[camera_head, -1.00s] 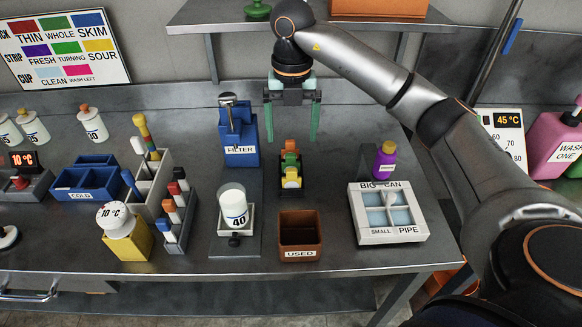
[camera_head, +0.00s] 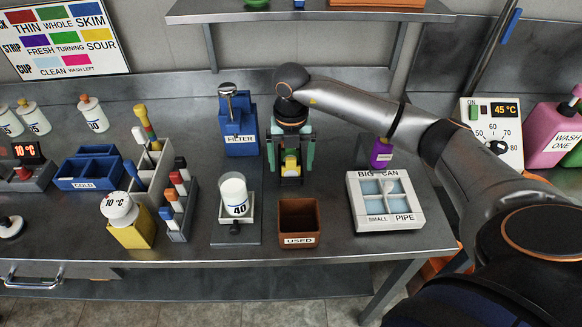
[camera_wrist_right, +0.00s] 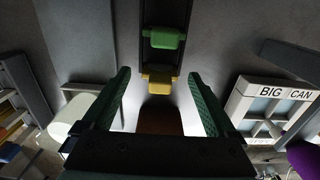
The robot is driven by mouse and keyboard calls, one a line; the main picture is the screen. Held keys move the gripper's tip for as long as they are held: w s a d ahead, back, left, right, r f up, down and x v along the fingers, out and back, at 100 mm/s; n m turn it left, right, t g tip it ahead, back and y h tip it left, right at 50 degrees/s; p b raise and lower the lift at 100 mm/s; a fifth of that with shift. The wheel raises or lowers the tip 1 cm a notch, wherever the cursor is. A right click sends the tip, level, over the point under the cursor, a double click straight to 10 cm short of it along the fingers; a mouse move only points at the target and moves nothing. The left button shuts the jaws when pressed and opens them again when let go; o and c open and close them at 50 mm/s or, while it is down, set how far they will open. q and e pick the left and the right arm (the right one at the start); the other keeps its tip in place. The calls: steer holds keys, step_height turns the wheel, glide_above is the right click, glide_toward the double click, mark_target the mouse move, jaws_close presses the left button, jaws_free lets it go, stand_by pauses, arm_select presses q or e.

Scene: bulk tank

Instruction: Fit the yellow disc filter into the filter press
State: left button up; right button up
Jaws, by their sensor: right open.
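The yellow disc filter (camera_head: 291,166) sits at the front of a dark rack, between the fingers of my right gripper (camera_head: 290,158) in the head view. In the right wrist view the yellow disc filter (camera_wrist_right: 158,83) lies in the gap between the two green fingertips (camera_wrist_right: 160,74), with clear space on both sides. The right gripper is open and holds nothing. A green disc (camera_wrist_right: 163,38) stands behind the yellow one in the rack. The blue filter press (camera_head: 240,143), labelled FILTER, stands to the left, its grey handle (camera_head: 228,92) up. My left gripper is out of view.
The brown USED box (camera_head: 299,222) is in front of the rack. A white jar marked 40 (camera_head: 234,196) stands left of it. The white BIG CAN SMALL PIPE tray (camera_head: 385,202) and a purple bottle (camera_head: 381,153) are to the right. A shelf (camera_head: 310,12) hangs above.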

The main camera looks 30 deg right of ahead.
steer(key=shift+f, duration=0.1)
steer(key=shift+c, duration=0.2)
steer(key=c, duration=1.3)
steer(key=shift+c, duration=0.5)
